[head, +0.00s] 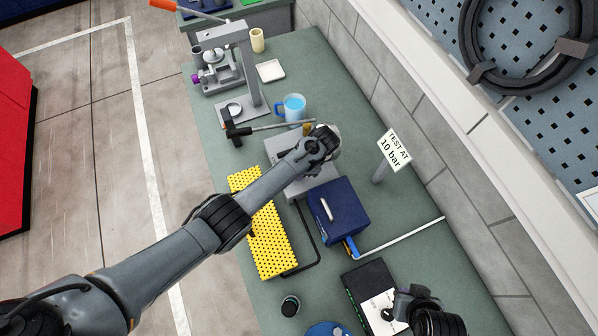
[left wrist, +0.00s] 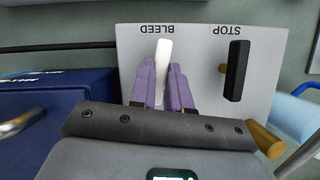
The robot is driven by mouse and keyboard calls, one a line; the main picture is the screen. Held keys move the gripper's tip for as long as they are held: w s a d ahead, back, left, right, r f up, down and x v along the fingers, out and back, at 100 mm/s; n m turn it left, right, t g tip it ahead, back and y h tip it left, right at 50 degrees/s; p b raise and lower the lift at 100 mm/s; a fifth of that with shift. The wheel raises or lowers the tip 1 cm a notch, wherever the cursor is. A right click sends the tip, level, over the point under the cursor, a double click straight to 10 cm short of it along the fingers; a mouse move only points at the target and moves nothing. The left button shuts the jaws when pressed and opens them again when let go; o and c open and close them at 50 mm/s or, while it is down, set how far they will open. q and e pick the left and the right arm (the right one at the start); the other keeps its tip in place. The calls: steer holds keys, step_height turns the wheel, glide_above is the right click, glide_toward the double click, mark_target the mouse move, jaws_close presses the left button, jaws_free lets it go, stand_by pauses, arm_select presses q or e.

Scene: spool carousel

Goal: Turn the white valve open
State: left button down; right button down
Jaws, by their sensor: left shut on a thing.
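The white valve lever (left wrist: 163,58) stands on a grey panel (left wrist: 200,55) under the upside-down word BLEED in the left wrist view. My left gripper (left wrist: 161,82) has its purple fingers shut on this lever, one on each side. The lever points nearly straight along the panel, leaning slightly. A black lever (left wrist: 236,70) marked STOP is to its right, apart from the fingers. In the head view my left arm reaches over the grey panel box (head: 277,150) and hides the levers and fingertips. My right wrist (head: 415,305) shows at the bottom right; its fingers cannot be made out.
A blue box (head: 340,210) with a handle stands beside the panel; it also shows in the left wrist view (left wrist: 50,105). A blue cup (head: 293,107), a grey press (head: 235,70), a yellow perforated block (head: 275,245) and a "TEST AT 10 bar" sign (head: 395,148) are nearby on the green bench.

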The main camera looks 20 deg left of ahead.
arm_select(q)
steer(key=shift+n+h, duration=0.3)
steer(key=shift+n, duration=0.6)
steer(key=shift+n+g, duration=0.3)
steer(key=c, duration=1.1)
jaws_free()
steer(key=shift+p+v, duration=1.95)
steer(key=shift+v, duration=3.4)
